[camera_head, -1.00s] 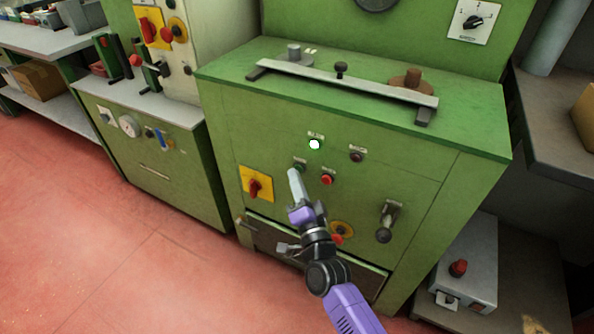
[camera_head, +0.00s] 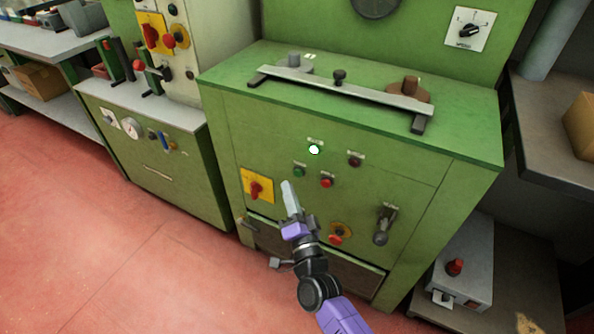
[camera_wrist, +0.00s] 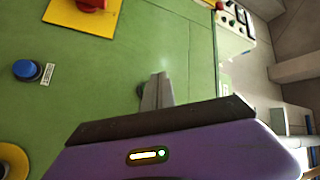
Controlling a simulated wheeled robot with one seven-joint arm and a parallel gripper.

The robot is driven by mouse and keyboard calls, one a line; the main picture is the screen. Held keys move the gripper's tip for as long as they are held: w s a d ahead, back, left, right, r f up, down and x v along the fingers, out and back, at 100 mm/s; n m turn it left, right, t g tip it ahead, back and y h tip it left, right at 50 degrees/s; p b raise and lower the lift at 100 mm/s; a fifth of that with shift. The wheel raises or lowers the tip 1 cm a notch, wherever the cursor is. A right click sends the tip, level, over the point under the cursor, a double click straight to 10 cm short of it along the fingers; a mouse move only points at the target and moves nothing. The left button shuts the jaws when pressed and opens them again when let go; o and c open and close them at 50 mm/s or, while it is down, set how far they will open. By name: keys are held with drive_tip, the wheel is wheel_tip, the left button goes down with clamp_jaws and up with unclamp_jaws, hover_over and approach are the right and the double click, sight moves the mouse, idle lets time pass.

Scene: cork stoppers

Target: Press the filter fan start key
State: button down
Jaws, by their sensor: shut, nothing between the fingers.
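The green machine front (camera_head: 225,145) carries a green key (camera_head: 299,171) with a small label above it, too small to read. A red key (camera_head: 326,182) is to its right, and a brightly lit white lamp (camera_head: 314,149) is above. My gripper (camera_head: 288,184) is shut and empty, its tips just below and left of the green key in the head view, apart from it in the picture. In the wrist view my fingertips (camera_wrist: 158,88) point at the panel and partly cover a dark round key (camera_wrist: 140,90). Which label names the filter fan, I cannot tell.
A yellow plate with a red switch (camera_head: 256,188) is left of my gripper. The wrist view shows a blue button (camera_wrist: 27,69). A dark red button (camera_head: 355,160) is upper right.

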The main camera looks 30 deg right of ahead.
drive_tip(key=shift+s+a+p, duration=0.4)
drive_tip(key=shift+s+a, duration=0.05)
drive_tip(key=shift+a, duration=0.2)
drive_tip(key=shift+s+a+p, duration=0.35)
drive_tip(key=shift+s+a, duration=0.1)
drive_tip(key=shift+a, duration=0.15)
drive_tip(key=shift+f, duration=0.1)
